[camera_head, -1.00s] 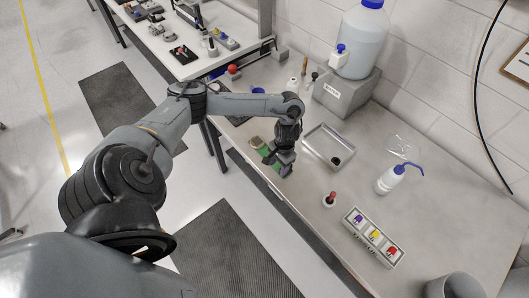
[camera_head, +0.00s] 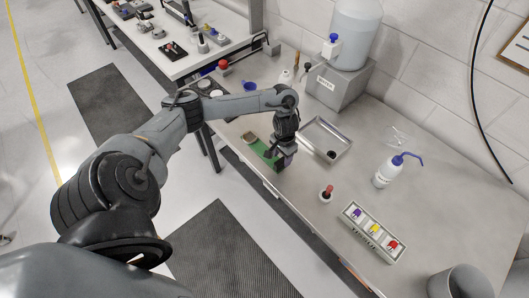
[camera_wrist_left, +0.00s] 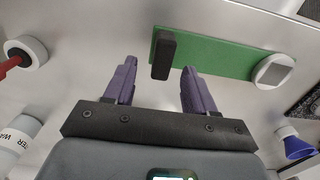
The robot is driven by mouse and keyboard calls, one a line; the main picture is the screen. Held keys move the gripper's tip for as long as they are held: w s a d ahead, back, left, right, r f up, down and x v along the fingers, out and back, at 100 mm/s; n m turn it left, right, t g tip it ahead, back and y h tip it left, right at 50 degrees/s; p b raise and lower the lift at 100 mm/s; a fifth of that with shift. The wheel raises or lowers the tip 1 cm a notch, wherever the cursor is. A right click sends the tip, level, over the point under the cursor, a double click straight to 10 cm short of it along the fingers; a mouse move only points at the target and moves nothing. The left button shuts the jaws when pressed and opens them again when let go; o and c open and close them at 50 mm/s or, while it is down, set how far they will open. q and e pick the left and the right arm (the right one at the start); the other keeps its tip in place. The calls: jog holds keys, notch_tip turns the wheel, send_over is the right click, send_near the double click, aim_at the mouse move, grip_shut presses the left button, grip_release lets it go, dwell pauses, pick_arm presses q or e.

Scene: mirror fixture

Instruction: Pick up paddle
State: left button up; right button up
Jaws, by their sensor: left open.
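My left gripper (camera_head: 280,161) is at the block's end of the board. In the left wrist view its purple fingers (camera_wrist_left: 159,78) are open, with the block lined up with the gap between them. I cannot tell whether they touch it.
A metal tray (camera_head: 345,150) stands just right of the gripper. A red-topped bottle (camera_head: 326,193), a block with coloured pieces (camera_head: 373,232) and a wash bottle (camera_head: 387,171) stand farther right. A blue funnel (camera_head: 249,87) is behind. Bare bench lies between several items.

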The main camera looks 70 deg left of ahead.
aim_at(280, 161)
pick_arm(q)
jog(key=f, duration=0.4)
jog(key=shift+s+a, duration=0.1)
jog(key=shift+s, duration=0.1)
jog(key=shift+c, duration=0.4)
grip_shut()
